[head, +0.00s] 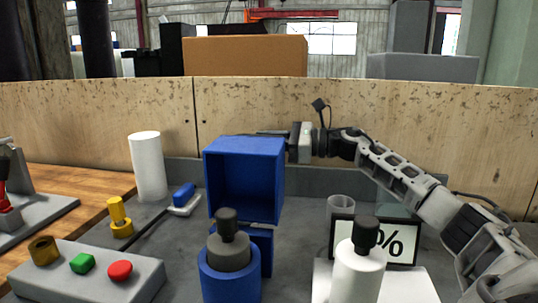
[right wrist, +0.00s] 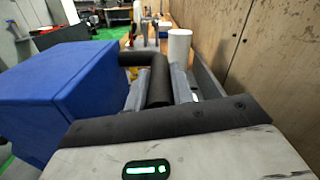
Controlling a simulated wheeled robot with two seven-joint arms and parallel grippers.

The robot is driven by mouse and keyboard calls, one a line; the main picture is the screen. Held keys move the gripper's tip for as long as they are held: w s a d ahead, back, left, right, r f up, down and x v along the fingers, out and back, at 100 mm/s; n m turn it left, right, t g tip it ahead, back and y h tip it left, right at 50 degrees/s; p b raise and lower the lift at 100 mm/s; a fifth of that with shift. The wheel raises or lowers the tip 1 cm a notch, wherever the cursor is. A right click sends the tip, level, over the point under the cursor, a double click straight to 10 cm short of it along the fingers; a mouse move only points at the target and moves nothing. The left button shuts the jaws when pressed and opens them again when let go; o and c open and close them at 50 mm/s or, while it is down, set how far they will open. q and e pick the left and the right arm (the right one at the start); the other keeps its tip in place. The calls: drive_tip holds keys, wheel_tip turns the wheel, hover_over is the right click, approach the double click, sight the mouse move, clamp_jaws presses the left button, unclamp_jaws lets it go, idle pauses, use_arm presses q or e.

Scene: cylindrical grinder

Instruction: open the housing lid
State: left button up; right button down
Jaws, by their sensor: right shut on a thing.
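The blue housing lid (head: 244,180) stands swung up, its hollow underside facing me, above the blue lower housing (head: 262,245). In the right wrist view the lid's outer side (right wrist: 70,95) fills the left. My right gripper (head: 285,135) reaches in from the right to the lid's upper back edge. In the wrist view its fingers (right wrist: 159,88) are shut around a black bar handle (right wrist: 160,78), which bends left towards the lid. In the head view the handle is mostly hidden behind the lid. My left gripper is not in view.
A blue cylinder with a black knob (head: 230,270) stands in front of the lid, a white one (head: 358,272) to the right by a percent display (head: 405,242). A button panel (head: 90,275) is front left, a white cylinder (head: 148,165) back left. A wooden wall (head: 400,115) runs close behind.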

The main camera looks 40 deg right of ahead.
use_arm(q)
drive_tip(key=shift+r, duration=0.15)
use_arm(e)
drive_tip(key=c, duration=1.2)
unclamp_jaws()
drive_tip(key=shift+r, duration=0.1)
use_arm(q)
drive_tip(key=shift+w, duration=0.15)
use_arm(e)
drive_tip(key=shift+s, duration=0.1)
drive_tip(key=shift+s+d+f, duration=0.2)
drive_tip(key=shift+d, duration=0.05)
use_arm(q)
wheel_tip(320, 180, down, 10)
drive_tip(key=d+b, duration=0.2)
drive_tip(key=b, duration=0.8)
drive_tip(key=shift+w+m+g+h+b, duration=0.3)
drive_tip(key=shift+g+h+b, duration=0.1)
use_arm(e)
drive_tip(key=v, duration=1.5)
drive_tip(key=shift+r, duration=0.2)
